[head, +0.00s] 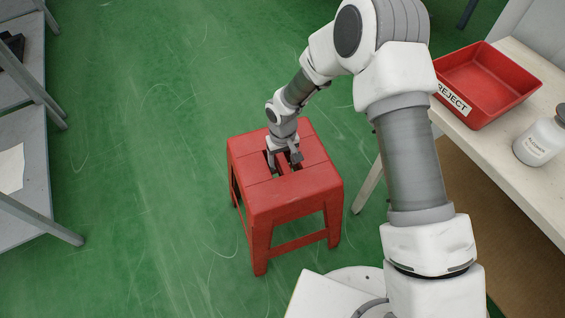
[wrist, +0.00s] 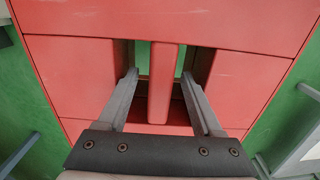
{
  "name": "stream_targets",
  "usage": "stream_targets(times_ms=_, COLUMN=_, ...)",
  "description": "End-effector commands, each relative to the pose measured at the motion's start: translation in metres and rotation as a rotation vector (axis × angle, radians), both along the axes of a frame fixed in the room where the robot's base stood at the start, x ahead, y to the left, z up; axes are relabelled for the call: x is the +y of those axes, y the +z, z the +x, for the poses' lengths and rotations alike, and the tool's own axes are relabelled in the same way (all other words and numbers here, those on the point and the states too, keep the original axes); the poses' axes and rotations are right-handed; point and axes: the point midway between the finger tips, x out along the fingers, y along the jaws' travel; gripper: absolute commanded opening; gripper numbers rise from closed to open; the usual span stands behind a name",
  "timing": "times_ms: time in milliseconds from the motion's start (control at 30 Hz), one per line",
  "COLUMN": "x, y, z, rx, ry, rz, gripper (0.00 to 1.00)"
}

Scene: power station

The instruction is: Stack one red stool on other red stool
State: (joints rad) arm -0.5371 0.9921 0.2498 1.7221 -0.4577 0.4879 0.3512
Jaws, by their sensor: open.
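A red stool (head: 290,195) stands upright on the green floor in the middle of the head view. Its seat (wrist: 80,70) fills most of the wrist view, with two slots and a narrow red bar (wrist: 163,85) between them. My gripper (head: 283,165) is over the middle of the seat, pointing down. In the wrist view my gripper (wrist: 159,74) is open, with one finger on each side of the bar, at the slots. Gaps show between the fingers and the bar. I see no second red stool apart from this one.
A table (head: 520,180) at the right holds a red bin marked REJECT (head: 485,85) and a white bottle (head: 540,140). Grey shelving (head: 30,160) stands at the left edge. The green floor (head: 150,130) between shelving and stool is clear.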

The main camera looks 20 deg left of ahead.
Motion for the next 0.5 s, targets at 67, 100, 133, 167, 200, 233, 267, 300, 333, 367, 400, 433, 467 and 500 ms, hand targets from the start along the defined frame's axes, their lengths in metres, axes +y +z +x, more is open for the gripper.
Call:
stream_targets(times_ms=67, x=0.001, y=0.023, z=0.001, rx=-0.004, ry=0.000, rz=0.003, gripper=0.67)
stream_targets(times_ms=100, x=0.001, y=0.033, z=0.002, rx=-0.005, ry=0.001, rz=0.003, gripper=0.67)
stream_targets(times_ms=133, x=0.001, y=0.041, z=0.002, rx=-0.005, ry=0.001, rz=0.003, gripper=0.67)
stream_targets(times_ms=167, x=0.001, y=0.049, z=0.002, rx=-0.004, ry=0.000, rz=0.003, gripper=0.67)
stream_targets(times_ms=200, x=0.001, y=0.059, z=0.002, rx=-0.004, ry=-0.001, rz=0.004, gripper=0.67)
stream_targets(times_ms=233, x=0.001, y=0.066, z=0.001, rx=-0.004, ry=0.000, rz=0.004, gripper=0.67)
stream_targets(times_ms=267, x=0.001, y=0.074, z=0.001, rx=-0.005, ry=0.000, rz=0.003, gripper=0.67)
stream_targets(times_ms=300, x=0.001, y=0.084, z=0.001, rx=-0.005, ry=0.001, rz=0.005, gripper=0.67)
stream_targets(times_ms=333, x=0.001, y=0.091, z=0.002, rx=-0.005, ry=0.001, rz=0.005, gripper=0.67)
stream_targets(times_ms=367, x=0.001, y=0.098, z=0.001, rx=-0.005, ry=0.001, rz=0.005, gripper=0.67)
stream_targets(times_ms=400, x=0.001, y=0.107, z=0.001, rx=-0.004, ry=0.001, rz=0.004, gripper=0.67)
stream_targets(times_ms=433, x=0.001, y=0.114, z=0.002, rx=-0.005, ry=0.001, rz=0.005, gripper=0.67)
stream_targets(times_ms=467, x=0.001, y=0.120, z=0.002, rx=-0.006, ry=0.001, rz=0.004, gripper=0.67)
stream_targets(times_ms=500, x=0.001, y=0.127, z=0.001, rx=-0.004, ry=0.001, rz=0.003, gripper=0.67)
